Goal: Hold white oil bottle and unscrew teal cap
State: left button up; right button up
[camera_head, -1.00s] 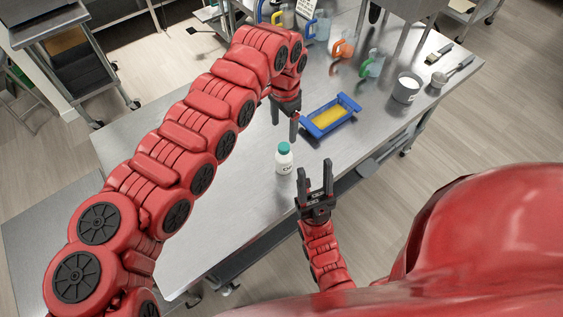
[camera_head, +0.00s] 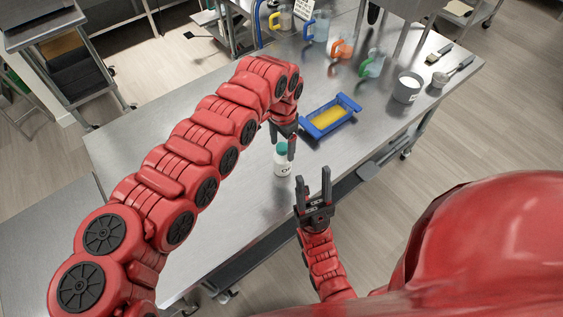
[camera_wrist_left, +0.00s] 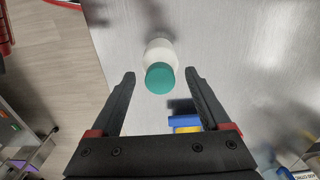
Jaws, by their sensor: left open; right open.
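The white oil bottle (camera_head: 283,167) stands upright on the steel table with its teal cap (camera_head: 282,148) on top. In the left wrist view the teal cap (camera_wrist_left: 160,78) faces me, with the white bottle (camera_wrist_left: 160,49) behind it. My left gripper (camera_head: 282,146) is open above the bottle. In the left wrist view its fingertips (camera_wrist_left: 159,76) lie to either side of the cap, with a gap on both sides. My right gripper (camera_head: 313,185) is open and empty, to the lower right of the bottle, apart from it. Part of the cap is overlapped by a left finger.
A blue tray (camera_head: 309,131) with yellow contents stands right of my left gripper. The steel table (camera_head: 225,225) is clear at front left.

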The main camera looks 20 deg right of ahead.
pick_arm(q)
jog(key=shift+r, duration=0.1)
jog(key=shift+r+p, duration=0.3)
jog(key=shift+r, duration=2.6)
